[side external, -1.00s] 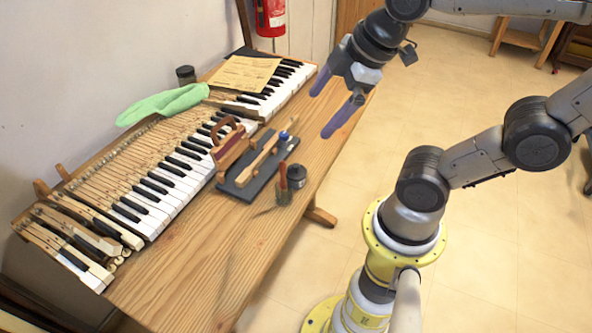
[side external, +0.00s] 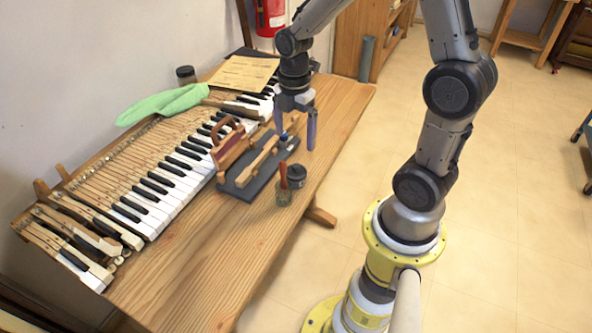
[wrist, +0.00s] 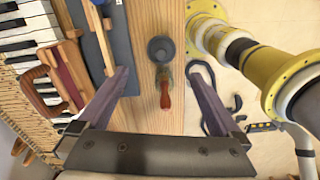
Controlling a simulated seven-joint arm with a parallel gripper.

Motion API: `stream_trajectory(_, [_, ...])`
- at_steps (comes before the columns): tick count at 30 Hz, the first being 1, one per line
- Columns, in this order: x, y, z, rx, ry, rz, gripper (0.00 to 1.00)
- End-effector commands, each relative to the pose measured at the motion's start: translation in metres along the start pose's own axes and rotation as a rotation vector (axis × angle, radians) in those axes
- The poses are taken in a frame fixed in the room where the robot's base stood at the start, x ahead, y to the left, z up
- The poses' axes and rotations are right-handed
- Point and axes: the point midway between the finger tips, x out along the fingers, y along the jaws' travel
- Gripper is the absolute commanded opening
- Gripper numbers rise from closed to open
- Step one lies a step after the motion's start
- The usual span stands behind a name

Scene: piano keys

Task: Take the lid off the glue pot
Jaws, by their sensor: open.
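A small dark round pot with a dark lid (side external: 297,172), which looks like the glue pot, stands on the table near its front edge. In the wrist view its lid (wrist: 161,47) shows from above, roughly centred between the fingers and beyond their tips. The lid appears seated on the pot. My gripper (side external: 295,140) is open and empty, pointing down. In the side view it hangs above and behind the pot, near the board's far end. The purple fingers also show in the wrist view (wrist: 159,76), apart.
A jar with a red-handled tool (side external: 283,184) stands right beside the pot. A dark board (side external: 239,188) with wooden tools lies behind it, next to the piano keys (side external: 180,178). A dark jar (side external: 186,75) and green cloth (side external: 165,103) are farther back. The front left tabletop (side external: 190,265) is clear.

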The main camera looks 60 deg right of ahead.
Motion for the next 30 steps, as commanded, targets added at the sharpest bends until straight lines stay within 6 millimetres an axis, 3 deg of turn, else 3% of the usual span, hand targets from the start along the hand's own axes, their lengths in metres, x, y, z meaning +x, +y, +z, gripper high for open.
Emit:
stream_trajectory(6, [0.039,-0.001,0.0,0.0,0.0,-0.004,1.0])
stream_trajectory(14, [0.057,-0.001,0.0,0.0,0.0,-0.001,1.0])
stream_trajectory(24, [0.1,-0.003,0.001,0.0,0.0,-0.002,1.0])
stream_trajectory(30, [0.104,-0.003,0.002,0.0,0.0,0.002,1.0])
